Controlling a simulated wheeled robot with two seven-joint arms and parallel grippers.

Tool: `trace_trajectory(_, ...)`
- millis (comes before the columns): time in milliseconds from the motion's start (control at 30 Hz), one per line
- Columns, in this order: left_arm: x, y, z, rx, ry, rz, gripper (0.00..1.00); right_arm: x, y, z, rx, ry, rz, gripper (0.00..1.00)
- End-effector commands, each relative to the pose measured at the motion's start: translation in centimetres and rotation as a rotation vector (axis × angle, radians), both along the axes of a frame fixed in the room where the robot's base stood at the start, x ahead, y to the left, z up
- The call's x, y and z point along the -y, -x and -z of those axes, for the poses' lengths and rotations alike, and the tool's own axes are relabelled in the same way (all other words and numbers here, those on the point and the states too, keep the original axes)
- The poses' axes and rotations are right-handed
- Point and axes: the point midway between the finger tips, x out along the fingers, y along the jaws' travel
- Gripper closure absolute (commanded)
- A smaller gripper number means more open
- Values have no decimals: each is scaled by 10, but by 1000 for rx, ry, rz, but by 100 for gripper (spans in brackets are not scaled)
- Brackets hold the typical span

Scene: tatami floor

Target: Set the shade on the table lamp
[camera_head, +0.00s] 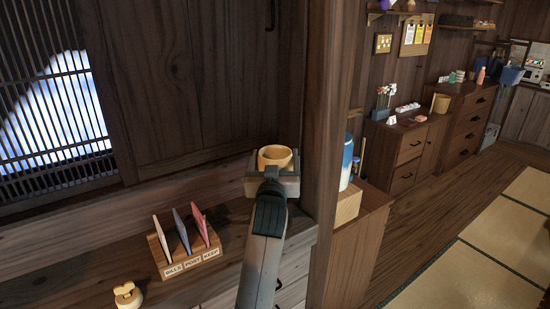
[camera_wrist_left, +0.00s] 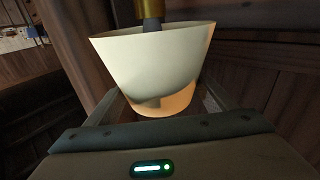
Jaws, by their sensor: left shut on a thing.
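A small cream lampshade (camera_head: 278,156) is between the fingers of my left gripper (camera_head: 273,181), near the wooden post, above the right end of the cabinet top. In the left wrist view the shade (camera_wrist_left: 152,62) fills the middle, between the fingers, its wider rim toward the top of the picture and its narrower end lit orange. A brass-coloured cylinder with a grey tip (camera_wrist_left: 150,14) shows at the top, against or inside the wide rim; I cannot tell whether it is part of the lamp. No lamp base is clearly visible in the head view. My right gripper is out of view.
A wooden letter rack (camera_head: 187,255) with several cards stands on the cabinet top, left of my arm. A small pale wooden object (camera_head: 128,295) is at the front left. The thick post (camera_head: 331,130) stands close to the right of the gripper.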

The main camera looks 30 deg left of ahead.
Motion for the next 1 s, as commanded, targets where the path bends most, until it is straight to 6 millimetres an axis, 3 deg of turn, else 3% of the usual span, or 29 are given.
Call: trace_trajectory(1000, 0, 0, 18, -1, 1, 0, 61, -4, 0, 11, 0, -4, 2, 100)
